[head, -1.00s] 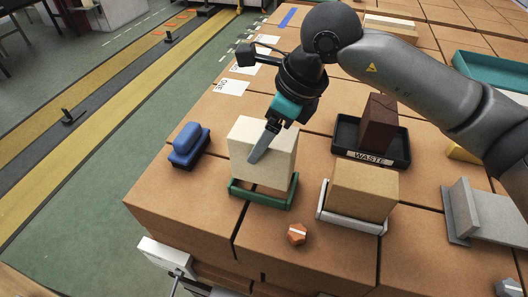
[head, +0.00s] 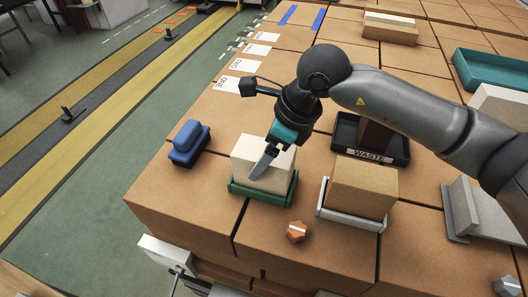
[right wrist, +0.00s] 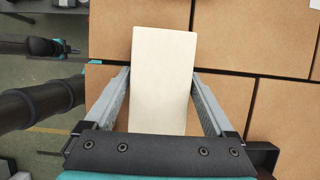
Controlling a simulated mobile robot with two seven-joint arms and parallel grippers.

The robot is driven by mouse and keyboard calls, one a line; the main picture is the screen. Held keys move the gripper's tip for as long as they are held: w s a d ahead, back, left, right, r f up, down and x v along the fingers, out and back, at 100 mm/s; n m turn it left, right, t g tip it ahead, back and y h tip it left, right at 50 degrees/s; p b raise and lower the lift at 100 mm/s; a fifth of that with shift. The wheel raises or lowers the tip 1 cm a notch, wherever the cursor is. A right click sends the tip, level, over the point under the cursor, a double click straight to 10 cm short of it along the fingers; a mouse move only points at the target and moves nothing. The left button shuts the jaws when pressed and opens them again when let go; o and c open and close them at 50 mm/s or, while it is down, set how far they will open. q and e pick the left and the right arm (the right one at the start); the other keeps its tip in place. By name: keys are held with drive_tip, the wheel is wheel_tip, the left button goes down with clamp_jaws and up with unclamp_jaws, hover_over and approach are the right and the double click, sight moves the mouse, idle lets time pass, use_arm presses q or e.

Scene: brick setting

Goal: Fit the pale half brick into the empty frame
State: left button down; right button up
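The pale half brick (head: 275,181) stands upright in the green frame (head: 262,196) in the head view, its lower edge hidden behind the rim. I cannot tell if it rests fully on the bottom. My right gripper (head: 258,170) reaches down onto it from above. In the right wrist view the pale brick (right wrist: 162,75) lies between the two fingers, whose tips (right wrist: 162,82) meet its long sides.
A blue-handled block (head: 187,143) lies left of the frame. A tan brick (head: 360,190) in a white frame (head: 348,222) stands to the right, with a black waste tray (head: 400,150) behind.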

drive_tip(key=shift+o, duration=0.6)
drive_tip(key=shift+r, duration=0.2)
drive_tip(key=b+v, duration=0.1)
drive_tip(key=v, duration=1.1)
drive_tip(key=shift+a+r, duration=0.1)
